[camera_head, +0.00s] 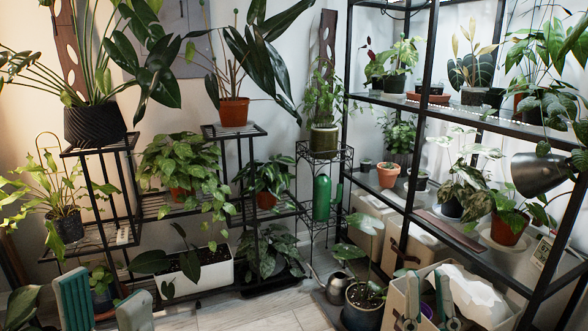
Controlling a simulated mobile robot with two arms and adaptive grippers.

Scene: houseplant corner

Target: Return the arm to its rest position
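My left gripper (104,292) is at the bottom left, in front of the plant stand. Its two teal-padded fingers point up and stand well apart with nothing held between them. Parts of the box and a dark pot show behind that gap. The rest of both arms is outside the picture.
A black tiered stand (130,180) with potted plants fills the left. A black shelving rack (410,190) with plants stands at the right. A potted plant (364,300) is close left of my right gripper. Wooden floor (240,312) is clear at the bottom centre.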

